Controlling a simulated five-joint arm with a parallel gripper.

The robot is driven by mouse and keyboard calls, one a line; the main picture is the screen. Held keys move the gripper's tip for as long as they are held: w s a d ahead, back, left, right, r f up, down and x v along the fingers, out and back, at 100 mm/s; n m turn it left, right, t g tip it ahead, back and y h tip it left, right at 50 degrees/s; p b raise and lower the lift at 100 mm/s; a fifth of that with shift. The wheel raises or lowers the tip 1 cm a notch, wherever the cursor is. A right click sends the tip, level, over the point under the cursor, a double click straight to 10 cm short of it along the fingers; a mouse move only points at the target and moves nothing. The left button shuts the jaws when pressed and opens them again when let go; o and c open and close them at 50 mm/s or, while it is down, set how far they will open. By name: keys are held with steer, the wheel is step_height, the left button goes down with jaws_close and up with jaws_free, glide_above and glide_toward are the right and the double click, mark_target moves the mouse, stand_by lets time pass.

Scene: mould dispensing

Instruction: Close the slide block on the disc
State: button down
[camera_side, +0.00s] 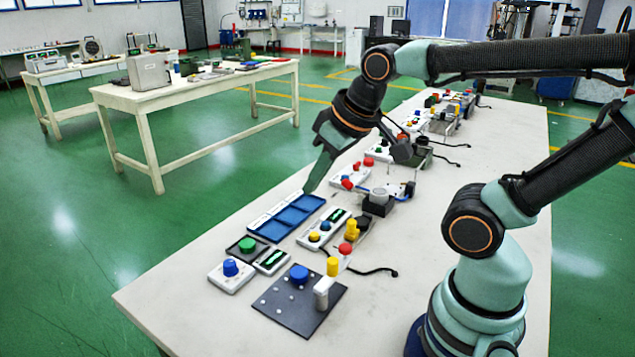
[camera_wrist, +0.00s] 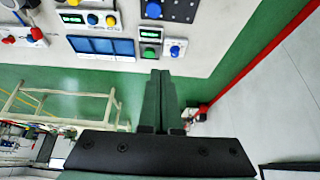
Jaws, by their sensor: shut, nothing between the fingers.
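A dark perforated plate (camera_side: 284,318) lies at the near end of the table, carrying a round blue piece (camera_side: 299,273) and a white upright block (camera_side: 322,290). A yellow cylinder (camera_side: 333,266) shows just behind the block. The wrist view cuts off this plate (camera_wrist: 180,11) at its top edge. I cannot tell for sure which pieces are the disc and the slide block. My gripper is apart from the plate.
The blue tray (camera_side: 287,217), a green button box (camera_side: 248,247), a blue-knob box (camera_side: 231,275) and a small display unit (camera_side: 271,262) lie between my gripper and the plate. More panels and cables run along the table. The table's near left corner is clear.

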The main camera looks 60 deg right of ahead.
steer(key=c, duration=1.1)
jaws_free()
steer(key=o, duration=0.4)
steer(key=shift+w+d+m, duration=0.2)
steer(key=shift+d+m, duration=0.1)
steer(key=shift+o, duration=0.2)
steer(key=m+g, duration=0.6)
steer(key=m, duration=1.1)
glide_toward(352, 221)
steer(key=f, duration=1)
steer(key=shift+s, duration=0.2)
